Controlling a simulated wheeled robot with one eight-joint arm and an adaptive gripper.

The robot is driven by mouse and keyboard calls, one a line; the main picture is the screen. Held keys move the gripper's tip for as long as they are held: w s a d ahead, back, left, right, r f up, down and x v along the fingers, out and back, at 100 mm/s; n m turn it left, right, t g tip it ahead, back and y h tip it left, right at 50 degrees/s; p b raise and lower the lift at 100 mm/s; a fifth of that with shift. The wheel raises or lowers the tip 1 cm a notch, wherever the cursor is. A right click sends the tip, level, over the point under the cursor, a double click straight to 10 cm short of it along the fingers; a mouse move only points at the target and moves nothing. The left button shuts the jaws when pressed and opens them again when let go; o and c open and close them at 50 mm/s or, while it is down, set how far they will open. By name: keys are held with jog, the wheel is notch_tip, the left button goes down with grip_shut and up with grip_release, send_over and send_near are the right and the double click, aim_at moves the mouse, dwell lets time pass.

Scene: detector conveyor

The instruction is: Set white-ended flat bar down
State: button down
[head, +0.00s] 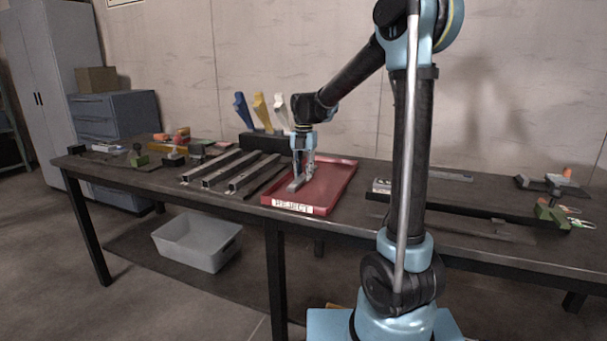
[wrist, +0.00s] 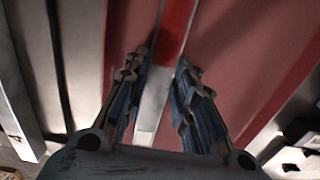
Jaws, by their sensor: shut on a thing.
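The flat bar (head: 295,186) is pale grey in the head view and lies low over or on the floor of the red tray (head: 336,187), marked REJECT; I cannot tell if it touches. My gripper (head: 304,168) points down over the tray and is shut on the bar. In the wrist view the bar (wrist: 151,107) runs between the fingers (wrist: 158,92), whitish near them and reddish farther away. The red tray (wrist: 225,35) fills the background there.
Several dark rails (head: 222,167) lie left of the tray. Behind them stands a dark block (head: 262,142) with blue, yellow and white upright pieces. More rails and a green fixture (head: 551,215) are to the right.

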aim_at(304, 175)
jog(key=c, duration=1.3)
grip_release()
notch_tip(304, 175, up, 12)
jog(key=shift+r, duration=0.1)
jog(key=shift+s, duration=0.1)
